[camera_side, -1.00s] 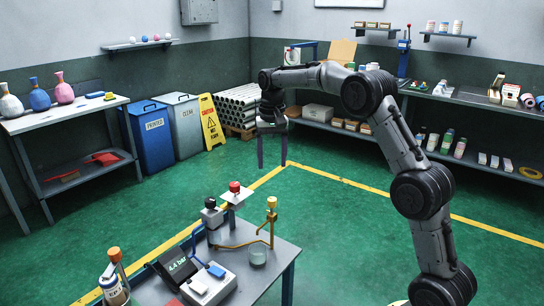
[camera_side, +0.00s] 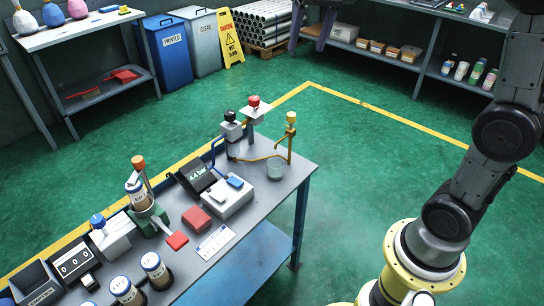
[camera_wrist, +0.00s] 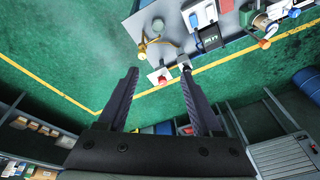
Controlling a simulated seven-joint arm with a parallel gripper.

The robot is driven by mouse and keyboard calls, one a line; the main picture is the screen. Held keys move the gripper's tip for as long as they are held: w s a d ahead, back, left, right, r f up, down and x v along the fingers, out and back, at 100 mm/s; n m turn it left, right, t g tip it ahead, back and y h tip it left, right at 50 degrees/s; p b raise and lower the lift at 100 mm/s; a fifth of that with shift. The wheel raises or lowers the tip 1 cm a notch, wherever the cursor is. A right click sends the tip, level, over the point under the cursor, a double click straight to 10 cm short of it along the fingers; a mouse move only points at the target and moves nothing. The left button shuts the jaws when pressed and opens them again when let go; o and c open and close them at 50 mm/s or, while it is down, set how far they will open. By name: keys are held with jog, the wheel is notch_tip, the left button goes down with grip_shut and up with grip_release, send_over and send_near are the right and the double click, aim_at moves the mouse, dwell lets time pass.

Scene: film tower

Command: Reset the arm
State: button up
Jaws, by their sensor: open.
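My gripper (camera_wrist: 160,74) is open, with its two dark fingers wide apart and nothing between them in the wrist view. Beyond the fingers there is green floor and the end of the workbench. In the side view only its finger ends show at the top edge (camera_side: 312,32), over the far floor. My arm rises from a yellow base at the right, and its upper links are cut off by the frame. The gripper is high up and apart from the workbench (camera_side: 283,185).
Blue and grey bins (camera_side: 162,55), a yellow caution sign (camera_side: 231,38) and shelves stand behind. Green floor between is clear.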

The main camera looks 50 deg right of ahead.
jog(key=s+a+n+t, duration=0.1)
jog(key=s+a, duration=0.2)
jog(key=s, duration=0.4)
jog(key=s+a+f+n+t, duration=0.1)
jog(key=s+a+f+n, duration=0.2)
jog(key=s+f, duration=0.8)
jog(key=s+n, duration=0.2)
jog(key=s, duration=0.1)
jog(key=shift+s+a+f+n+t, duration=0.2)
jog(key=shift+s+f+n+t, duration=0.1)
jog(key=shift+s, duration=0.1)
